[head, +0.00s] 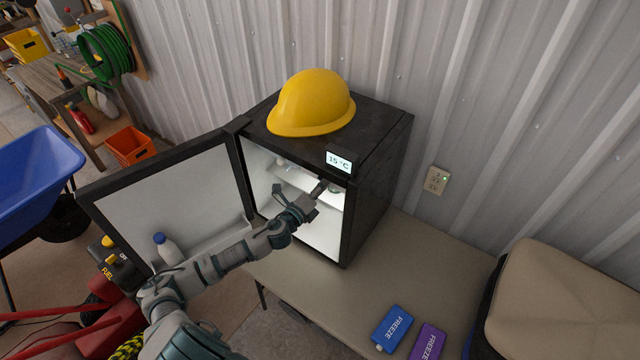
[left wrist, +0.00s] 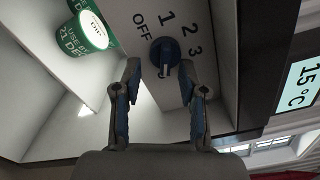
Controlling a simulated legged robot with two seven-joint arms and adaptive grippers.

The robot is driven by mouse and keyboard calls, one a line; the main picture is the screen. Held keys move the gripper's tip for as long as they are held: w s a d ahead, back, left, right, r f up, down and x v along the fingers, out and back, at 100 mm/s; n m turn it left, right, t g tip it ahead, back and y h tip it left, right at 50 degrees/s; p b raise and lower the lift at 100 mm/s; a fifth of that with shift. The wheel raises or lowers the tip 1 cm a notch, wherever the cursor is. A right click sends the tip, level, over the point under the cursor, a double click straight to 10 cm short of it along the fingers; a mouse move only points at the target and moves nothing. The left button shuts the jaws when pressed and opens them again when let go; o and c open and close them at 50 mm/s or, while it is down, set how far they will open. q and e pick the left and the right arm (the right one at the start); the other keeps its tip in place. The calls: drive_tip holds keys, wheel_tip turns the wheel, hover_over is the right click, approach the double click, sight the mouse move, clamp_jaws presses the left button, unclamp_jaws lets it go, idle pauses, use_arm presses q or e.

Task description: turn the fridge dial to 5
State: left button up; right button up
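The small black fridge (head: 375,200) stands on a table with its door (head: 165,195) open to the left. Its display (head: 339,162) reads 15 °C. The blue dial (left wrist: 164,53) is on a white panel inside, marked OFF, 1, 2 and 3; higher numbers are out of view. I cannot tell for sure which mark it points to. My left gripper (head: 318,188) reaches into the top of the fridge opening. In the left wrist view its two fingers (left wrist: 160,70) are apart, just short of the dial, one on each side. My right gripper is not in view.
A yellow hard hat (head: 312,100) sits on the fridge. A green-and-white cup (left wrist: 88,30) stands inside near the dial. A bottle (head: 167,248) is in the door shelf. Blue (head: 392,328) and purple (head: 428,343) freeze packs lie on the table (head: 330,295).

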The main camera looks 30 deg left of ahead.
use_arm(q)
drive_tip(key=shift+o, duration=0.7)
drive_tip(key=shift+r, duration=0.1)
drive_tip(key=s, duration=1.1)
drive_tip(key=shift+s+a, duration=0.4)
drive_tip(key=shift+a, duration=0.1)
